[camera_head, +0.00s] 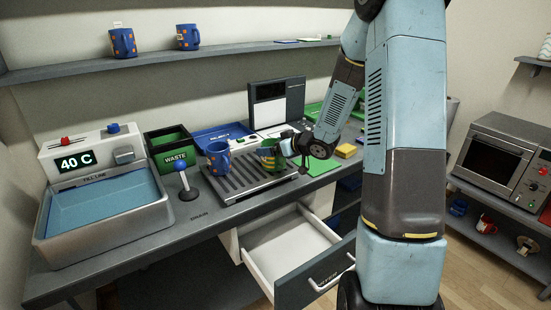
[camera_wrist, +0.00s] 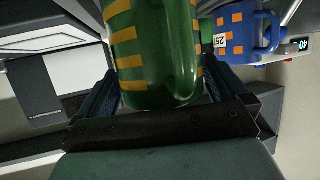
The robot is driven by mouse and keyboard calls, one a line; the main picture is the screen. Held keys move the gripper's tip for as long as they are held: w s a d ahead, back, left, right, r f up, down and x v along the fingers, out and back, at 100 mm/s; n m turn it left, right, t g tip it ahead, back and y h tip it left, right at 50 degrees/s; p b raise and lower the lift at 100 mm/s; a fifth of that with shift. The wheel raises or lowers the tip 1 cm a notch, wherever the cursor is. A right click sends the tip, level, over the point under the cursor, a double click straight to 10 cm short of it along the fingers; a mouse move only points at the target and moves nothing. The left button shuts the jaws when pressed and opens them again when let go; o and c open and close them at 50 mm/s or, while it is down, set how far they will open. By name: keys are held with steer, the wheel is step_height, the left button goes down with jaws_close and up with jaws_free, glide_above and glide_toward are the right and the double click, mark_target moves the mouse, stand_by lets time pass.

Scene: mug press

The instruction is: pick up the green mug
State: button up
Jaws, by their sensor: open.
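The green mug (camera_head: 269,157) with yellow-orange marks stands at the right side of the dark slatted drain rack (camera_head: 233,178) on the counter. My gripper (camera_head: 296,150) is right at the mug, reaching in from its right. In the wrist view the green mug (camera_wrist: 152,55) fills the middle, between the open fingers of my gripper (camera_wrist: 155,95). One finger is on each side of it. I cannot tell whether the fingers touch it. The mug's base is partly hidden by the gripper in the wrist view.
A blue mug (camera_head: 218,157) with orange squares stands left of the green mug on the rack; it also shows in the wrist view (camera_wrist: 240,38). An open drawer (camera_head: 290,250) juts out below the counter.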

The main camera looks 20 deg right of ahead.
steer(key=c, duration=1.1)
steer(key=shift+r, duration=0.2)
